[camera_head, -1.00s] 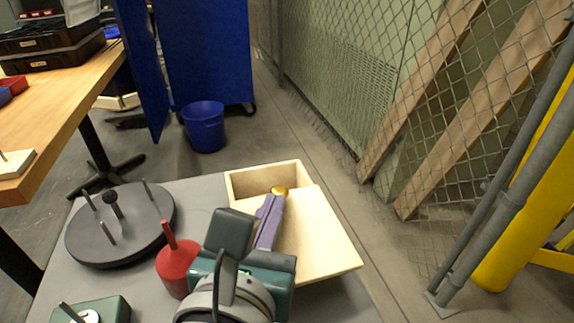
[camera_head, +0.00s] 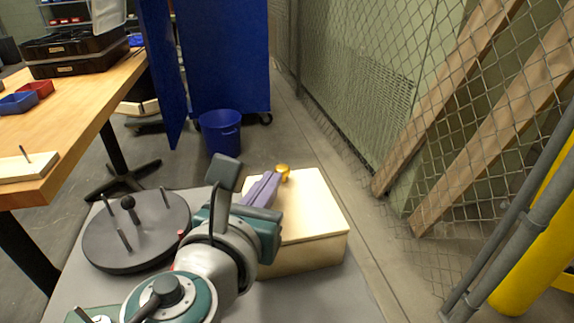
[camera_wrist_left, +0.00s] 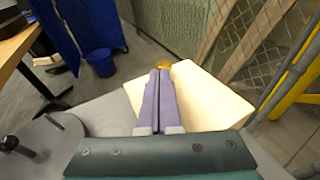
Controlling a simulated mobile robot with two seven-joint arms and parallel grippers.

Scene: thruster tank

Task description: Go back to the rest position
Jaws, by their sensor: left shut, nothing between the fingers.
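My left gripper (camera_head: 274,178) has slim purple fingers, shut with nothing between them. They lie over the far left part of a pale wooden box (camera_head: 312,209) on the grey surface. The box's top looks flat and closed. A yellow knob (camera_head: 283,172) is just beyond the fingertips; I cannot tell if they touch it. In the left wrist view the shut fingers (camera_wrist_left: 161,74) point at the knob (camera_wrist_left: 164,64) above the pale box top (camera_wrist_left: 205,98). My right gripper is not in view.
A dark round plate with upright pegs (camera_head: 150,246) stands left of my arm. A red object (camera_head: 182,233) is mostly hidden behind the arm. A wooden workbench (camera_head: 75,125) is at left, a blue bin (camera_head: 221,136) beyond the box, and a mesh fence (camera_head: 350,70) at right.

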